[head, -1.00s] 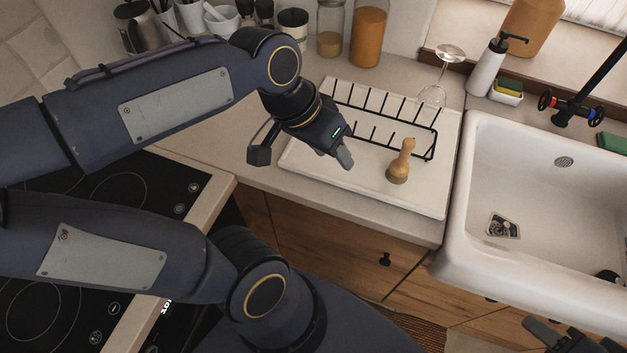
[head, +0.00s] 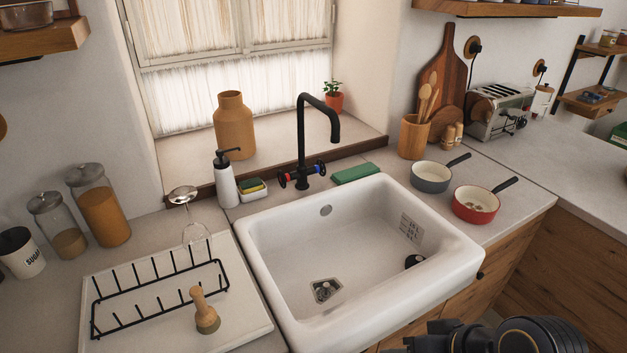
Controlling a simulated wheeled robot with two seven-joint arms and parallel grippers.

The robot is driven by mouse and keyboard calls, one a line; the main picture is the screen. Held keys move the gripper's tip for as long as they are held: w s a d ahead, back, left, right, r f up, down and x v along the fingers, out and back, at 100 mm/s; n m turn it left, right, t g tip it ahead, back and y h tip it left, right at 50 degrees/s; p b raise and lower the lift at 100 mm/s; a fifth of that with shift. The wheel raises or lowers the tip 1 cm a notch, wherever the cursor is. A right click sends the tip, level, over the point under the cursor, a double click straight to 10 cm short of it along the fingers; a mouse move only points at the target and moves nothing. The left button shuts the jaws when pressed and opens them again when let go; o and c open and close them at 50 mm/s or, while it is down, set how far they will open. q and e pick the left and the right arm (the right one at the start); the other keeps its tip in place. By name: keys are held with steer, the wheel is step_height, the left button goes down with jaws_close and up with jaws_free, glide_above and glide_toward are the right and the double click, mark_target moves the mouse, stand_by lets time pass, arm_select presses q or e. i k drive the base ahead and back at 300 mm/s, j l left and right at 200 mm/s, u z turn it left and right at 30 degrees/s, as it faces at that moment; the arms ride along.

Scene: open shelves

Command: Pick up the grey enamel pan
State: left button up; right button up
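The grey enamel pan (head: 431,178) stands on the counter to the right of the sink in the head view. It is small, with a pale inside and a dark handle pointing up and right. Neither of my grippers shows in the head view. Dark links of one of my arms show at the bottom right edge, below the counter front, well apart from the pan. Nothing is seen touching the pan.
A red pan (head: 475,205) stands just in front and right of the grey one. The white sink (head: 345,240) with a black tap (head: 301,140) lies to the left.

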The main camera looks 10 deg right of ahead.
mark_target(430, 178)
steer(key=i+l+u, duration=0.15)
steer(key=l+u, duration=0.2)
steer(key=l, duration=1)
steer(key=l+u, duration=0.4)
steer(key=l, duration=0.95)
